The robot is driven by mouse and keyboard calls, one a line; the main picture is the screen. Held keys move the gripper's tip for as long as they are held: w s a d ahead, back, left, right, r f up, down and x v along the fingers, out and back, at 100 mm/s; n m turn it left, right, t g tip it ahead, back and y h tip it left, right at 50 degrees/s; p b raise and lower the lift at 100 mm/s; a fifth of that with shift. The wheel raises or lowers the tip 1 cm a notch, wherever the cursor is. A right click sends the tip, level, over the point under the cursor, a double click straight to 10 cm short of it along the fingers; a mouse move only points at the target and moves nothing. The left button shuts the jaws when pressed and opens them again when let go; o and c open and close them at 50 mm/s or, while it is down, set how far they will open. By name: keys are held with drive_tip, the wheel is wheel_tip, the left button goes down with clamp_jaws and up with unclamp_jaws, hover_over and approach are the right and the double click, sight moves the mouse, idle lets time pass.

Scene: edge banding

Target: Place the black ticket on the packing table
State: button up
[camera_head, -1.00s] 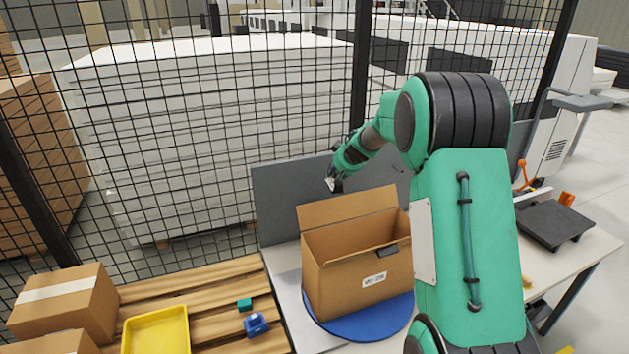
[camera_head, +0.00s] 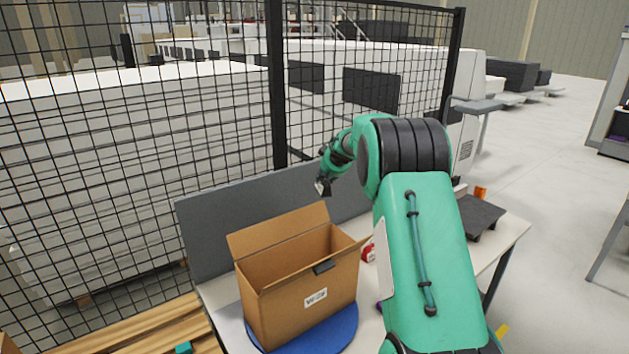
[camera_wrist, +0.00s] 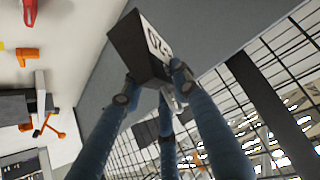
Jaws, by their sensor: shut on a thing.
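In the wrist view, my gripper (camera_wrist: 158,85) is shut on a dark block-like piece with a white face and black characters, seemingly the black ticket (camera_wrist: 128,42). In the head view, my gripper (camera_head: 325,184) is small and hangs above and behind the open carton, in front of the grey back panel. The held piece is only a small dark and pale patch there. The packing table (camera_head: 220,312) has a light top, partly hidden by the carton and my arm.
An open cardboard carton (camera_head: 262,318) with a white label stands on a blue round plate (camera_head: 342,335). A grey panel (camera_head: 215,225) and black mesh fence (camera_head: 230,110) stand behind. A dark flat block (camera_head: 482,215) and orange item (camera_head: 481,192) lie at the table's right.

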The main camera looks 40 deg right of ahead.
drive_tip(key=shift+s+d+f, duration=1.35)
drive_tip(key=shift+d+f, duration=0.1)
drive_tip(key=shift+d, duration=2.05)
drive_tip(key=s+f+n+y+p, duration=0.1)
drive_tip(key=s+f, duration=0.3)
drive_tip(key=f, duration=0.9)
drive_tip(key=s+d+f+n+y+p, duration=0.1)
drive_tip(key=s+f+n+p, duration=0.1)
drive_tip(key=f, duration=1.2)
drive_tip(key=shift+s+d+n+y+p, duration=0.3)
drive_tip(key=shift+s+n, duration=0.2)
drive_tip(key=shift+s, duration=0.45)
drive_tip(key=shift+f, duration=0.1)
wheel_tip(320, 180, down, 6)
drive_tip(key=b, duration=0.9)
drive_tip(key=shift+f, duration=0.2)
drive_tip(key=shift+f, duration=0.5)
